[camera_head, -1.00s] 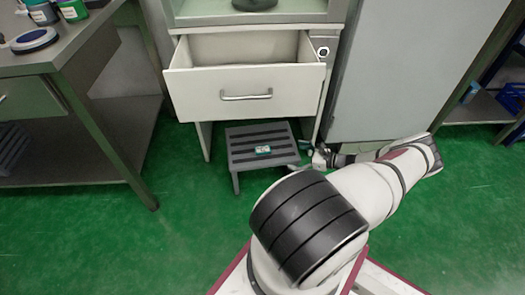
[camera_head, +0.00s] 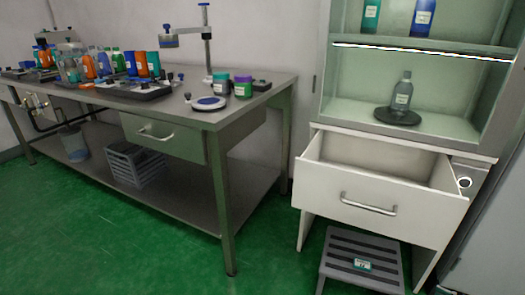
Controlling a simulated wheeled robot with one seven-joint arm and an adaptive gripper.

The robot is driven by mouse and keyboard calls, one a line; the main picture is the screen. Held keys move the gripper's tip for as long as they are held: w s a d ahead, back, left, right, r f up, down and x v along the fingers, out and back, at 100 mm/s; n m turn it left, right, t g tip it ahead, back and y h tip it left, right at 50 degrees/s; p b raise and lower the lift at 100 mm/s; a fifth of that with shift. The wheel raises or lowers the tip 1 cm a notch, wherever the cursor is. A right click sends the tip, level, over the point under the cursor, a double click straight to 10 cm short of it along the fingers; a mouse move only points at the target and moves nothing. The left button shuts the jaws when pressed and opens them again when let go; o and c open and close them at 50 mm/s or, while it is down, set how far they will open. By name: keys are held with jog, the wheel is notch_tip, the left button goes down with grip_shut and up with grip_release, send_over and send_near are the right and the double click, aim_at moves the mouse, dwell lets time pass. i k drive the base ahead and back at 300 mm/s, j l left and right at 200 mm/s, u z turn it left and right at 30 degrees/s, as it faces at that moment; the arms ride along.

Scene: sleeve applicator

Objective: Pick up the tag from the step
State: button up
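The tag (camera_head: 362,264) is a small teal and white piece lying flat on top of the grey step (camera_head: 345,247). The step has dark tread strips and stands on the floor below the open white drawer, at the bottom right of the head view. Its lower part is cut off by the picture edge. My gripper does not show in the current view, so its place relative to the tag cannot be seen.
The open drawer (camera_head: 378,205) juts out above the step. A cabinet (camera_head: 338,95) holds a bottle (camera_head: 402,92) on its shelf. A long workbench (camera_head: 200,120) with bottles and equipment stands left. Green floor (camera_head: 150,245) is clear in front.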

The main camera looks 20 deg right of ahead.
aim_at(359, 264)
jog(key=j, duration=1.25)
jog(key=i, duration=0.05)
